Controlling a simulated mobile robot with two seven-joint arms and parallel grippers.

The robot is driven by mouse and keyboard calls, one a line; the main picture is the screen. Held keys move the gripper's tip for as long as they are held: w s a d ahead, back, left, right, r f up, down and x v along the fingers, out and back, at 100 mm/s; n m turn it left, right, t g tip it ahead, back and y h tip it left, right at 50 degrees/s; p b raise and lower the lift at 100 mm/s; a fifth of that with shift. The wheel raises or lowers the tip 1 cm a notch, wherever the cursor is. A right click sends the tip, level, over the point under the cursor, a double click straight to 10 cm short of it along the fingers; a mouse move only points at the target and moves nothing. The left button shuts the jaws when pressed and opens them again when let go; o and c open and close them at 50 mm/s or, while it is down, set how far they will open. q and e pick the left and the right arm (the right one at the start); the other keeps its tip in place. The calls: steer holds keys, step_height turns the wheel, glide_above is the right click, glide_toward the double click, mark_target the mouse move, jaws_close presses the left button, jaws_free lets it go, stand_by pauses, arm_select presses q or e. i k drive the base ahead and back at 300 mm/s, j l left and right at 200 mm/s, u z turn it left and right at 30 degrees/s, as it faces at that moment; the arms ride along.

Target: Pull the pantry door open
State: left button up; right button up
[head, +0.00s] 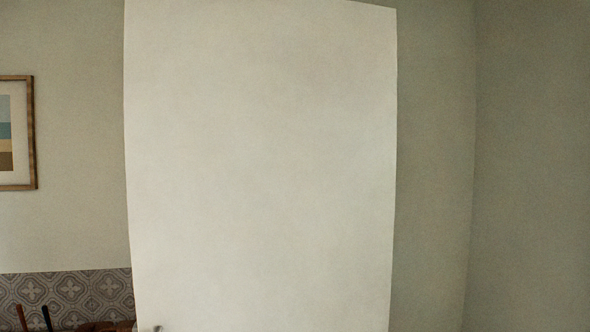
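A large plain white panel (262,165), which looks like the pantry door, fills the middle of the head view. Its lower part runs out of the frame. A small greyish piece (157,328) shows at its bottom left edge; it may be part of a handle, but it is cut off by the frame. I cannot tell whether the door is shut or ajar. Neither of my grippers is in view.
A framed picture (34,135) hangs on the left wall. Below it are patterned tiles (75,291), two dark upright sticks (47,318) and a brownish thing (105,327), mostly cut off. A bare wall (435,165) and a corner lie to the right.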

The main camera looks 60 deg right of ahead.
mark_target(261, 135)
steer(key=z, duration=1.75)
